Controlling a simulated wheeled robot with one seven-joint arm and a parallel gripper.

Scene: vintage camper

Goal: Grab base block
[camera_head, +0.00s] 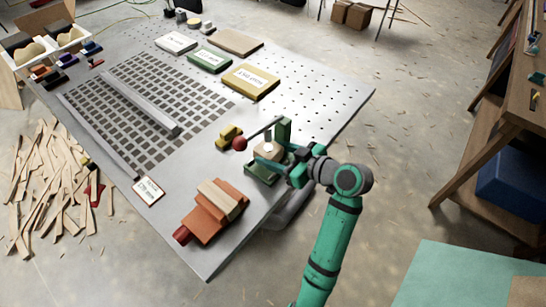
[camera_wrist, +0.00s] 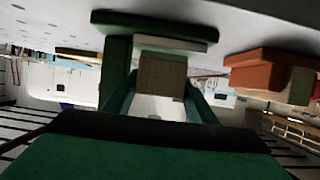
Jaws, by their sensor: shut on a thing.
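The tan base block (camera_head: 268,151) sits in the green press fixture (camera_head: 284,131) near the right side of the metal table. In the wrist view, which looks upside down, the block (camera_wrist: 162,76) shows as a brownish square between my green fingers. The fixture's dark green base plate (camera_wrist: 150,26) is beyond it, with a thin pale layer between them. My gripper (camera_head: 277,162) reaches in from the right and is shut on the block. Whether the block touches the fixture floor is hard to tell, and my fingers partly hide it.
A lever with a red ball knob (camera_head: 239,143) juts left from the fixture, above a yellow piece (camera_head: 228,136). An orange clamp-like unit (camera_head: 214,214) with a wooden piece stands at the table's front. A slotted grid (camera_head: 140,105) fills the table's middle. Labelled yellow and green boxes lie behind.

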